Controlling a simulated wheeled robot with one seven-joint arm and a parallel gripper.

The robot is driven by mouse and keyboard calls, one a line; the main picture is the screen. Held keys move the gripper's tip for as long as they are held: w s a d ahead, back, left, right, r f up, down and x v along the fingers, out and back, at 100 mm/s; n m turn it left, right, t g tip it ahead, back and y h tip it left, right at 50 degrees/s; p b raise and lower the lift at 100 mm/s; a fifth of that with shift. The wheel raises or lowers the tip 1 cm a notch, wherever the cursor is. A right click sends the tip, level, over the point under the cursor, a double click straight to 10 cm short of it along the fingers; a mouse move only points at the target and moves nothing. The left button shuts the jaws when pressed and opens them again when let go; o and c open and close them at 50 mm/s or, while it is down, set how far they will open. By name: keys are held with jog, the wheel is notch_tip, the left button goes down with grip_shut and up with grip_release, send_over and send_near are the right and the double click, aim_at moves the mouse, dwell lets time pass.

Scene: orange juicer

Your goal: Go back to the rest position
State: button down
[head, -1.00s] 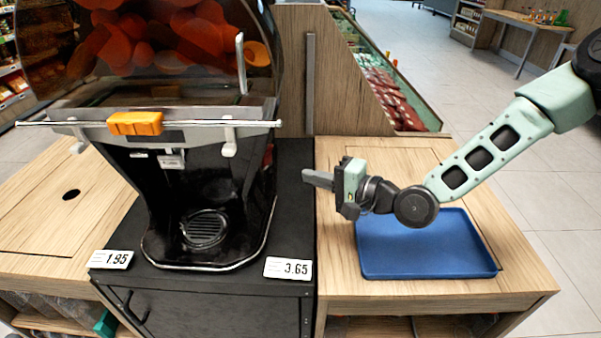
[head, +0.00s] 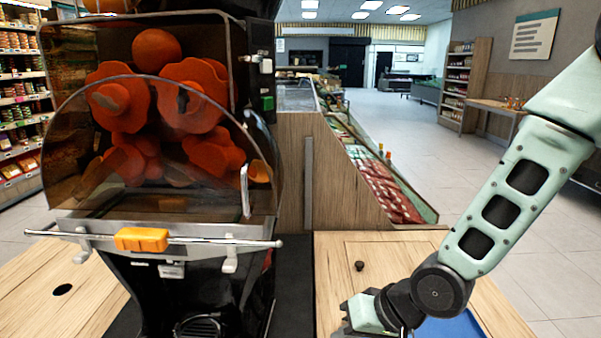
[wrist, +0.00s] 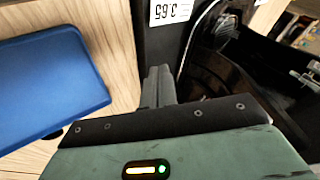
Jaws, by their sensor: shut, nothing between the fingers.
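My gripper (head: 362,314) is at the bottom of the head view, above the wooden counter, just right of the orange juicer (head: 150,240). In the wrist view its fingers (wrist: 158,86) are together with nothing between them. They point toward the black stand beside the juicer. The juicer is black with a clear curved cover, orange drums inside and an orange clip on its front bar. Its lower part is cut off in the head view.
A blue tray (wrist: 50,85) lies on the wooden counter (head: 390,260) beside my gripper. A price tag (wrist: 172,10) sits at the stand's edge. A slanted produce display (head: 375,180) stands behind. Open tiled floor (head: 420,140) lies at the back right.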

jog(key=s+d+r+n+g+h+p, duration=0.1)
jog(key=s+d+r+n+h+p, duration=0.1)
jog(key=s+r, duration=0.5)
jog(key=s+d+r+n+g+h+p, duration=0.1)
jog(key=s+d+r+n+h, duration=0.2)
jog(key=s+r, duration=0.5)
jog(key=shift+s+d+r+n+g+h+p, duration=0.35)
jog(key=shift+s+d+h, duration=0.3)
jog(key=shift+s, duration=0.3)
jog(key=shift+f, duration=0.1)
